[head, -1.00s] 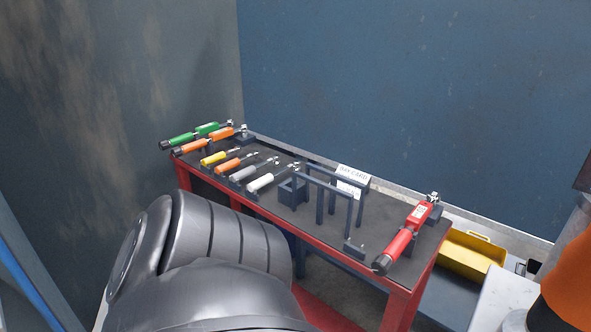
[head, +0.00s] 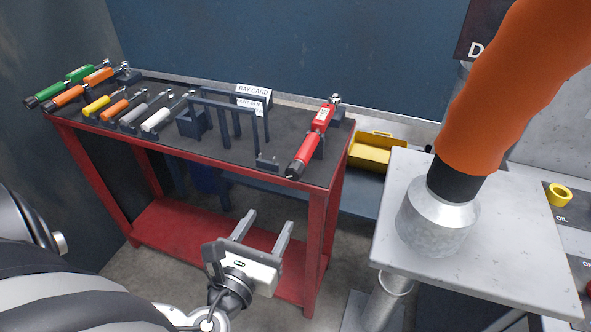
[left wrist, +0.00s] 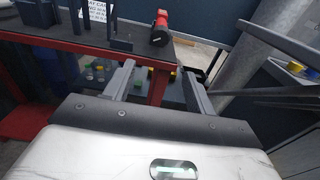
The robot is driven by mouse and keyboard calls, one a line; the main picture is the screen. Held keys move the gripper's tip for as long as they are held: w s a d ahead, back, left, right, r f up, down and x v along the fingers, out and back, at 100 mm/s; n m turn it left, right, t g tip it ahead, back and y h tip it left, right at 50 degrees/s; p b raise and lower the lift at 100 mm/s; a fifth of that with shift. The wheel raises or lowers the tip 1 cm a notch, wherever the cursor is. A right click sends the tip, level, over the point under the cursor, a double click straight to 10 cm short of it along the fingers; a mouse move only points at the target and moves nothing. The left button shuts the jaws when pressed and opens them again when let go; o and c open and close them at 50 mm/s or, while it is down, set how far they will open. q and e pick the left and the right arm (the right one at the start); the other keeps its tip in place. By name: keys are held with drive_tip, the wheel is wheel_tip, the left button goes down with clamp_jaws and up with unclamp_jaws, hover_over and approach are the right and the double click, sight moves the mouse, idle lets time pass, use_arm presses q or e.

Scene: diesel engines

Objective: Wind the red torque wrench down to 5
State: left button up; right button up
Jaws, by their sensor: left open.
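The red torque wrench (head: 312,141) lies on the right end of the red-framed bench (head: 331,200), on dark supports, its dark handle end toward me and its metal head at the back. Its scale is too small to read. In the left wrist view the wrench's handle end (left wrist: 161,27) shows at the top, beyond the fingers. My left gripper (head: 267,225) is open and empty, in front of the bench and below its top, apart from the wrench. It also shows in the left wrist view (left wrist: 158,85). My right gripper is not in view.
Green, orange, yellow, grey and white-handled tools (head: 120,105) lie on the bench's left. A dark frame (head: 232,113) and bay card (head: 254,93) stand mid-bench. Right are a yellow tray (head: 376,155) and a grey table (head: 530,230) bearing an orange hose (head: 515,90).

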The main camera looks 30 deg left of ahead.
sight(293, 176)
use_arm(q)
drive_tip(key=shift+m, duration=0.3)
drive_tip(key=x, duration=0.5)
drive_tip(key=r+p+x, duration=0.1)
drive_tip(key=x, duration=0.4)
drive_tip(key=p+x, duration=0.1)
drive_tip(key=x, duration=0.4)
drive_tip(key=shift+w+a+r, duration=0.1)
drive_tip(key=shift+w+r, duration=0.1)
drive_tip(key=shift+w, duration=0.25)
drive_tip(key=c, duration=1)
